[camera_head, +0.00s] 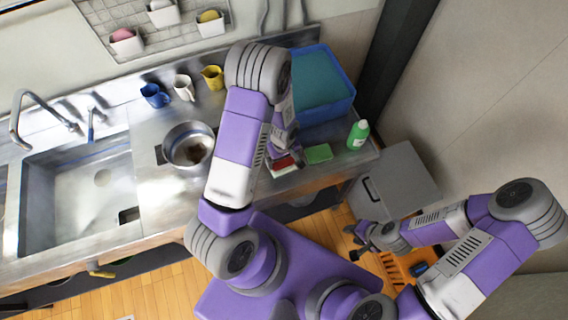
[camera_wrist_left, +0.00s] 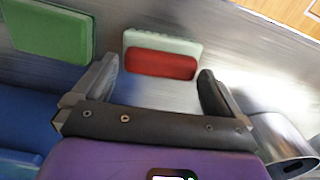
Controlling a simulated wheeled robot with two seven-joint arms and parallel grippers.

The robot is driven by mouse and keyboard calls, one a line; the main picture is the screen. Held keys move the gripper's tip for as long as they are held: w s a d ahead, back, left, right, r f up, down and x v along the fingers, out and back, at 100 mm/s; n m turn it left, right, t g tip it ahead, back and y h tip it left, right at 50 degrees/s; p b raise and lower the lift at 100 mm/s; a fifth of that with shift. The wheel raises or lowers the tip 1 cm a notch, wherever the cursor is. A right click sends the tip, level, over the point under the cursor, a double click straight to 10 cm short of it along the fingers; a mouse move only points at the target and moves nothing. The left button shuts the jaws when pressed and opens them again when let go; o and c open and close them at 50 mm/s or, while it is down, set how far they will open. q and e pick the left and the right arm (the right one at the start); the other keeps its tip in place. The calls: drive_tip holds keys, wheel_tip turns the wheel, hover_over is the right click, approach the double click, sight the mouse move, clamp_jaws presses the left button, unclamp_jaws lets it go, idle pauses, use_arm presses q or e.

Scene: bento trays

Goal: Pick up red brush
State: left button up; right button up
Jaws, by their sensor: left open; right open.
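The red brush (camera_wrist_left: 162,64), a red block on a pale white-green base, lies on the steel counter. In the left wrist view it sits between and just beyond the open fingers of my left gripper (camera_wrist_left: 160,72), apart from them. In the head view the brush (camera_head: 283,162) is partly hidden beneath my left gripper (camera_head: 284,148), so the gap in height is hard to judge. My right gripper (camera_head: 358,243) is open and empty, low in front of the grey cabinet, away from the counter.
A green sponge (camera_head: 318,153) lies beside the brush, with a green bottle (camera_head: 358,134) further right. A blue bin (camera_head: 328,112) stands behind. A metal pot (camera_head: 188,145), cups and a sink (camera_head: 75,190) are to the left. An orange crate (camera_head: 394,268) is on the floor.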

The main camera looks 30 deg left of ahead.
sight(283, 162)
use_arm(q)
drive_tip(key=shift+s+f, duration=0.2)
drive_tip(key=shift+f, duration=0.65)
drive_tip(key=shift+w, duration=0.1)
drive_tip(key=c, duration=0.7)
drive_tip(key=shift+c, duration=0.2)
wheel_tip(283, 162, up, 10)
